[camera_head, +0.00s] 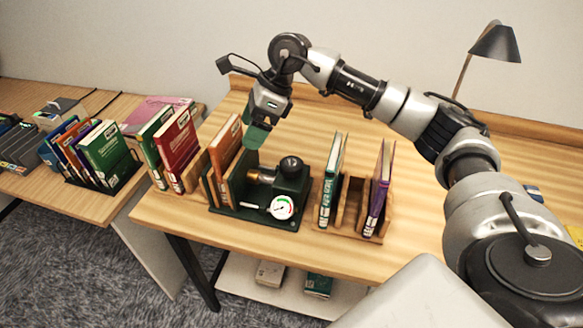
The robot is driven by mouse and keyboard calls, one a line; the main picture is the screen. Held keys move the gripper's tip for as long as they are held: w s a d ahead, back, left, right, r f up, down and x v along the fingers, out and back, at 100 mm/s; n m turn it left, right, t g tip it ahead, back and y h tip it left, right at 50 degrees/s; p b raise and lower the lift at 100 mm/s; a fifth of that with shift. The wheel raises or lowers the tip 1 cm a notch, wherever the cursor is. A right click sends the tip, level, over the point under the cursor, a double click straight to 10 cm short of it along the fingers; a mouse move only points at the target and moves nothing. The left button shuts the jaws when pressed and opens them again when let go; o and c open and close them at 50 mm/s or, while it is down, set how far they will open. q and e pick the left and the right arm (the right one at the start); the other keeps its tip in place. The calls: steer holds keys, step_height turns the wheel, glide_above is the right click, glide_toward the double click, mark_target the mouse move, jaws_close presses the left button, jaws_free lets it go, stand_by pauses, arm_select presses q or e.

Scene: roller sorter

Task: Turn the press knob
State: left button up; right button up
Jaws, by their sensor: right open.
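The press is a dark green machine (290,185) on the wooden desk, with a white dial gauge (281,207) on its front. A dark round knob (291,165) sits on its top, and a brass-coloured part (263,175) sticks out to its left. I cannot tell for sure which of the two is the press knob. My left gripper is out of view.
Upright books, one brown (225,149), stand directly left of the press. A wooden rack (350,202) with a green and a purple book stands to its right. A side table (65,196) holds more books. A dark lamp (495,45) stands behind. The desk's front strip is clear.

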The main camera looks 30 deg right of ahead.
mark_target(291, 162)
steer(key=d+f+m+h, duration=0.1)
steer(key=d+h, duration=0.1)
steer(key=s+d+f+m+h, duration=0.1)
steer(key=d+h, duration=0.1)
steer(key=d, duration=0.1)
steer(key=s+d+m+g+h, duration=0.1)
steer(key=d+m+h, duration=0.1)
steer(key=d, duration=0.1)
steer(key=shift+d+f, duration=0.1)
steer(key=shift+f, duration=0.3)
step_height(291, 162, down, 10)
steer(key=shift+w+f+p, duration=0.1)
steer(key=shift+f+p, duration=0.05)
steer(key=shift+p, duration=0.65)
steer(key=c, duration=0.9)
